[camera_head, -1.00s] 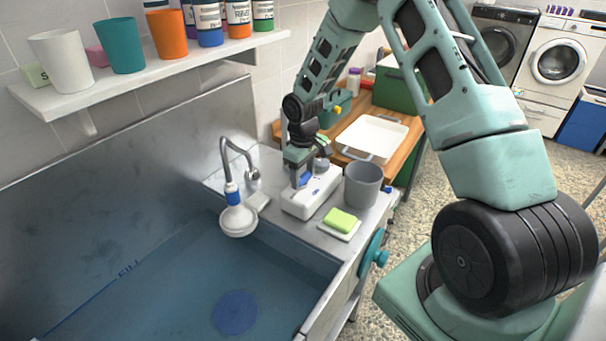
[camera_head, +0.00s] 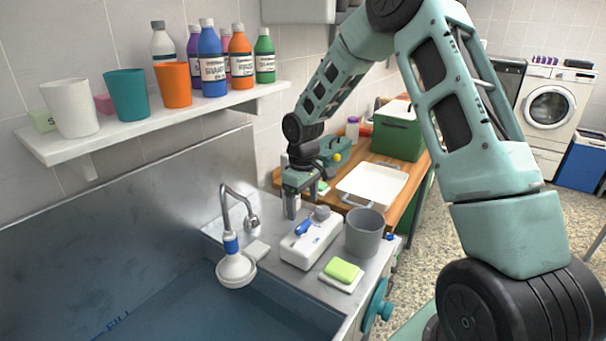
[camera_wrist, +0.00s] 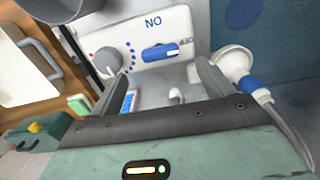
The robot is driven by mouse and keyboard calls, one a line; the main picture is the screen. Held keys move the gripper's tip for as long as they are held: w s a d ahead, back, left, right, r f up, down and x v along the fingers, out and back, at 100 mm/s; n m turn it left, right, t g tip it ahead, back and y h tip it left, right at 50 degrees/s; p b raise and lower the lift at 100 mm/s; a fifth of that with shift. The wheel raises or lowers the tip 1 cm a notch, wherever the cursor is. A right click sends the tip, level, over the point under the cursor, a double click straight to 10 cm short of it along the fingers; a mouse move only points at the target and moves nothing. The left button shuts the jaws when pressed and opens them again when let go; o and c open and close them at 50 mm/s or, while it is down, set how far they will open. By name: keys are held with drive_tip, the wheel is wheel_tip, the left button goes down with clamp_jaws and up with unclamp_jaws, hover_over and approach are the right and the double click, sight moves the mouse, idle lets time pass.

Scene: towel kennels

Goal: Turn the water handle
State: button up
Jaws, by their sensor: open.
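The water handle (camera_head: 304,228) is a blue lever on top of a white control box (camera_head: 325,241) on the ledge at the right end of the steel tub. In the wrist view the handle (camera_wrist: 160,52) lies roughly along the box's length, with its white-marked end toward small lettering. A grey dial (camera_wrist: 108,60) ringed by coloured dots sits beside it, and "NO" is printed on the box. My gripper (camera_head: 291,213) is open and empty, behind the box and apart from the handle. In the wrist view my gripper (camera_wrist: 160,80) shows both fingers spread.
A white shower head (camera_head: 236,268) on a curved pipe stands left of the box. A grey cup (camera_head: 364,232) and a green sponge (camera_head: 342,269) stand to its right. A white tray (camera_head: 372,186) lies on the wooden counter behind.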

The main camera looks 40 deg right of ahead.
sight(303, 224)
wheel_tip(303, 224, up, 11)
drive_tip(key=b, duration=0.1)
drive_tip(key=shift+b, duration=0.3)
drive_tip(key=shift+f, duration=0.15)
drive_tip(key=s+a+n, duration=0.1)
drive_tip(key=s+a, duration=0.5)
drive_tip(key=a, duration=0.4)
drive_tip(key=s+a+n, duration=0.1)
drive_tip(key=s+a, duration=0.5)
drive_tip(key=a, duration=0.4)
drive_tip(key=s+a+f+n, duration=0.1)
drive_tip(key=s+a, duration=0.2)
drive_tip(key=s, duration=0.6)
drive_tip(key=s+a+f+n+b, duration=0.1)
drive_tip(key=s+a, duration=0.2)
drive_tip(key=s, duration=0.7)
drive_tip(key=shift+s+a+f+y, duration=0.2)
drive_tip(key=shift+f+y, duration=0.1)
drive_tip(key=shift+f, duration=0.1)
drive_tip(key=shift+w, duration=0.1)
